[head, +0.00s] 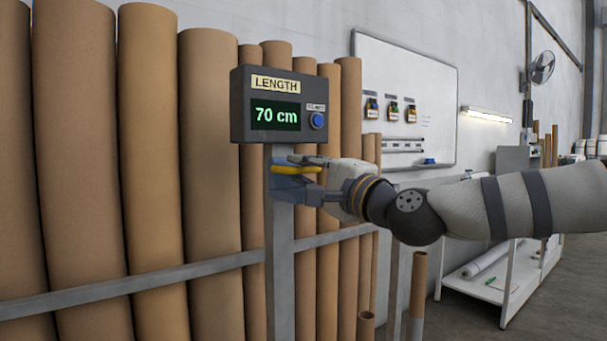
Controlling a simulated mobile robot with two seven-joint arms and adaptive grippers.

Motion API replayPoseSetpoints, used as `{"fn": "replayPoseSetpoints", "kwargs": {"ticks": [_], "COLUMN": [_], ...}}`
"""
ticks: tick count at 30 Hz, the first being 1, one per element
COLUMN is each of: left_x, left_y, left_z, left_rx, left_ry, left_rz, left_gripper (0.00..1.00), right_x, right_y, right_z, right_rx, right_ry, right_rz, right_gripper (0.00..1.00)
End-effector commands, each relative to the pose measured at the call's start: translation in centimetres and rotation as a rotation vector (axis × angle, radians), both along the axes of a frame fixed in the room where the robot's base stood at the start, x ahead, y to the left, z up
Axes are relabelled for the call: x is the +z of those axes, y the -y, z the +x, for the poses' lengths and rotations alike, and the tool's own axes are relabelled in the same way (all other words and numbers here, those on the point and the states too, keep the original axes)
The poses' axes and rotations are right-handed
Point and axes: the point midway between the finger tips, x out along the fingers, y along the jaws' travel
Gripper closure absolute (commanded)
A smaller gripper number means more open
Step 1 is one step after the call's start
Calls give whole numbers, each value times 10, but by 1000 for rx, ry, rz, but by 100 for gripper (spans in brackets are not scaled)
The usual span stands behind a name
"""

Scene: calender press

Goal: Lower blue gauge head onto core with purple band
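The gauge head is a small blue block (280,187) on a grey upright post (280,235), below the LENGTH display (279,105), which reads 70 cm. A yellow bar (298,169) shows at the blue block. My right gripper (306,177) comes from the right, with one finger above the yellow bar and one lower beside the block. The fingers stand apart; whether they press on the gauge head cannot be told. Tall brown cardboard cores (150,180) stand in a row behind the post. No purple band can be seen. My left gripper is out of view.
A grey rail (130,281) runs across the cores. Short cores (366,325) stand lower right of the post. A white table (480,290) with a roll stands at right, and a whiteboard (420,75) hangs behind. Floor is free at far right.

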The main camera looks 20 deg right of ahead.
Motion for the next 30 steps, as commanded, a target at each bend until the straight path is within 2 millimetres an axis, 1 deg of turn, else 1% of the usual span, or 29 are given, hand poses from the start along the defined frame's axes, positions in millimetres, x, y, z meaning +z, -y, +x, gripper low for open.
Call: {"fn": "replayPoseSetpoints", "kwargs": {"ticks": [7, 8, 9, 10, 17, 20, 23, 26, 29, 30], "left_x": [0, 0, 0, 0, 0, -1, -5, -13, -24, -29], "left_y": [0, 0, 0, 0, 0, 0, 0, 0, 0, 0], "left_z": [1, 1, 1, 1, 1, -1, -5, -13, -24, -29], "left_rx": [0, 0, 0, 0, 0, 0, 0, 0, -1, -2], "left_ry": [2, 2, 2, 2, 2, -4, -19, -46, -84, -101], "left_rz": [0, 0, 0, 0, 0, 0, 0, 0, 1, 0], "left_gripper": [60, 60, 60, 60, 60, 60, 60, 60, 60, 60], "right_x": [3, 3, 3, 2, 2, -2, -15, -38, -69, -84], "right_y": [0, 0, 0, 0, 0, 0, 0, 0, 0, 0], "right_z": [1, 1, 1, 1, 1, 1, 2, 4, 5, 5], "right_rx": [0, 0, 0, 0, -1, -1, 0, 0, 0, 0], "right_ry": [3, 3, 3, 3, 3, 2, -3, -11, -17, -18], "right_rz": [0, 0, 0, 0, -1, 0, -1, 0, 1, 1], "right_gripper": [80, 85, 94, 100, 100, 100, 100, 100, 100, 100]}}
